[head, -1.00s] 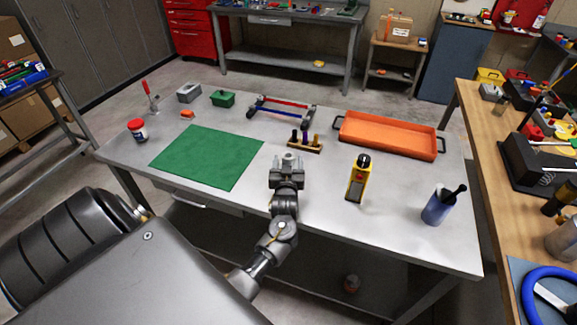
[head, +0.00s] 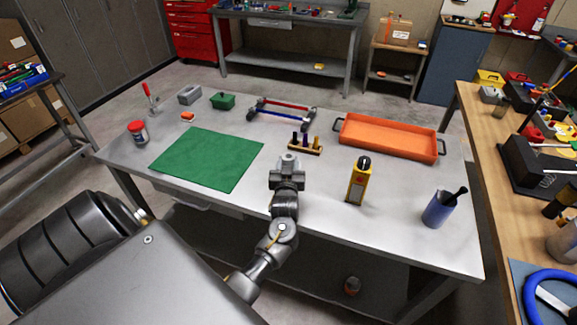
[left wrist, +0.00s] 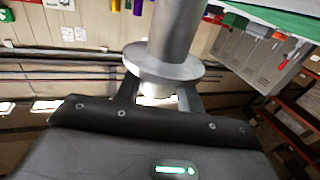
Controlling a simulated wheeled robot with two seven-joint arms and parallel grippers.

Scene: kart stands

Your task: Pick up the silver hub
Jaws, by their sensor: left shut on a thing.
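The silver hub (left wrist: 172,50) is a metal cylinder with a wide round flange. In the left wrist view it stands between my fingers, with the flange just beyond them. My left gripper (left wrist: 158,97) is shut on it. In the head view my left gripper (head: 287,176) is over the near middle of the grey table, and the hub (head: 288,161) shows small at its tip. The gripper's height above the table is hard to tell. My right gripper is not in view.
The table (head: 310,215) also bears a green mat (head: 207,158), a small peg rack (head: 304,145), an orange tray (head: 388,137), a yellow-black tool (head: 357,182) and a blue cup (head: 438,209). Bare tabletop lies between the gripper and the yellow-black tool.

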